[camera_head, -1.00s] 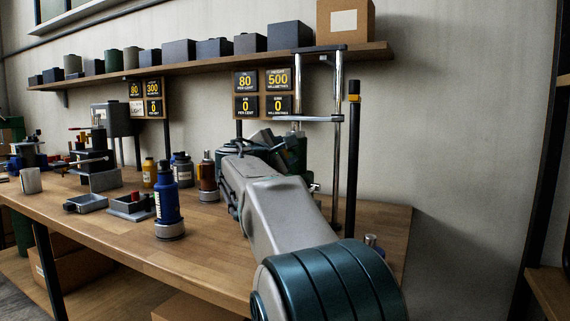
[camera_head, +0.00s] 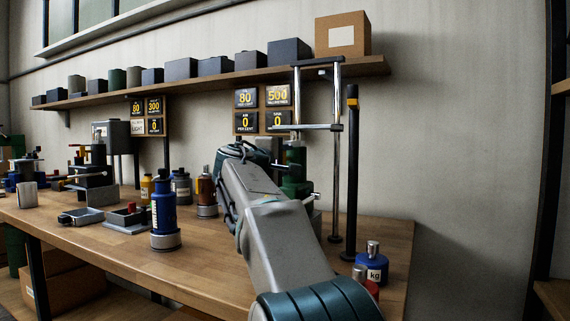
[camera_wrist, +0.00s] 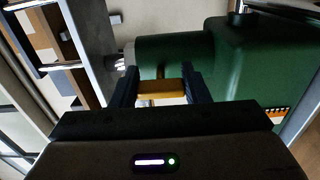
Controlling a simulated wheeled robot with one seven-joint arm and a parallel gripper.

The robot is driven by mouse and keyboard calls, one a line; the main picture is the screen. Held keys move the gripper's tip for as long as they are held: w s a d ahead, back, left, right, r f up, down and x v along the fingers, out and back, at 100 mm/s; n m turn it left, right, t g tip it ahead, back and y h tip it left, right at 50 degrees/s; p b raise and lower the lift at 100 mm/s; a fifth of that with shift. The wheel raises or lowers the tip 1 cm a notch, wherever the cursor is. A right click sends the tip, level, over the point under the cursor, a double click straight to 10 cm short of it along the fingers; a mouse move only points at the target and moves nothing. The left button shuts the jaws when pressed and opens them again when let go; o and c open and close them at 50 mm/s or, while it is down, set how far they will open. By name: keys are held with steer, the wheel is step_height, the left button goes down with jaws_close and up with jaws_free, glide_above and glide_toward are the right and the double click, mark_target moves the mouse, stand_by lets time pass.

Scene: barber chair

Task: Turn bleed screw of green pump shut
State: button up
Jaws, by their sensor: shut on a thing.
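The green pump (camera_head: 296,168) stands at the back right of the bench, partly hidden by my arm in the head view. In the wrist view its green body (camera_wrist: 250,70) fills the upper right. My gripper (camera_wrist: 161,80) is at the pump's side, its two dark fingers closed on the brass-yellow bleed screw (camera_wrist: 160,88). The screw's bar spans between the fingers, and a short stem shows above it against the green body. In the head view the fingers and the screw are hidden behind my arm.
A chrome-post frame (camera_head: 336,160) and a black post with a yellow band (camera_head: 351,170) stand right of the pump. A blue weight (camera_head: 371,268) sits at the bench's right end. A blue bottle (camera_head: 164,215) and an amber bottle (camera_head: 206,190) stand left of my arm. Reading plates (camera_head: 246,122) hang behind.

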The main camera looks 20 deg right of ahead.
steer(key=shift+f, duration=0.1)
steer(key=o, duration=1)
steer(key=v, duration=1.4)
steer(key=shift+d, duration=0.1)
